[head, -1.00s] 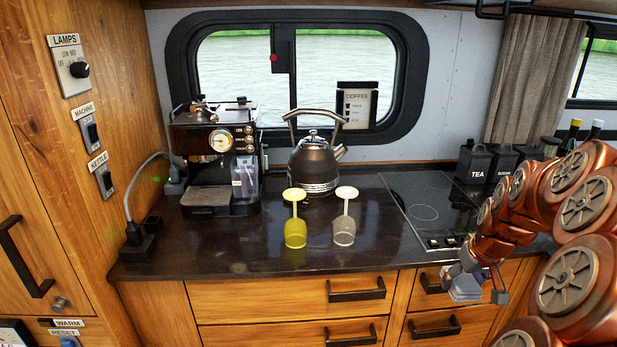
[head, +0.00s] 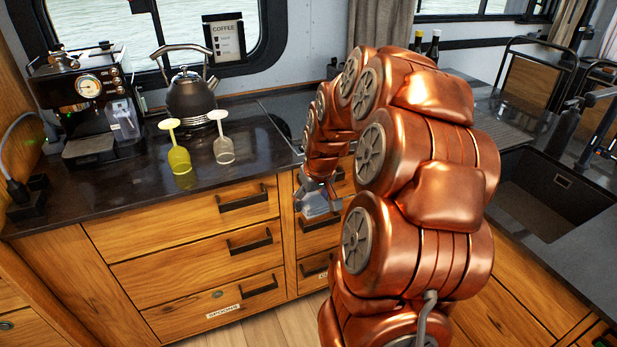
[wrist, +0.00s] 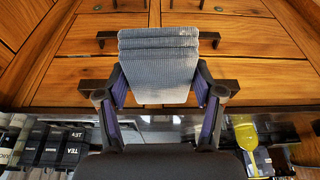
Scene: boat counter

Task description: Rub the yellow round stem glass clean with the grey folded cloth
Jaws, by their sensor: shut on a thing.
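The yellow round stem glass (head: 180,160) stands upside down on the dark counter, bowl down and stem up. It also shows in the wrist view (wrist: 246,135) at the lower right. My gripper (head: 322,198) is in front of the drawers, to the right of the glass and apart from it. It is shut on the grey folded cloth (wrist: 158,62), which spans between the two fingers in the wrist view. In the head view the cloth (head: 316,206) is partly hidden by my gripper and arm.
A clear stem glass (head: 223,150) stands upside down just right of the yellow one. Behind them are a kettle (head: 191,98) and a coffee machine (head: 88,105). The counter front (head: 130,205) before the glasses is clear. A sink (head: 555,195) lies at the right.

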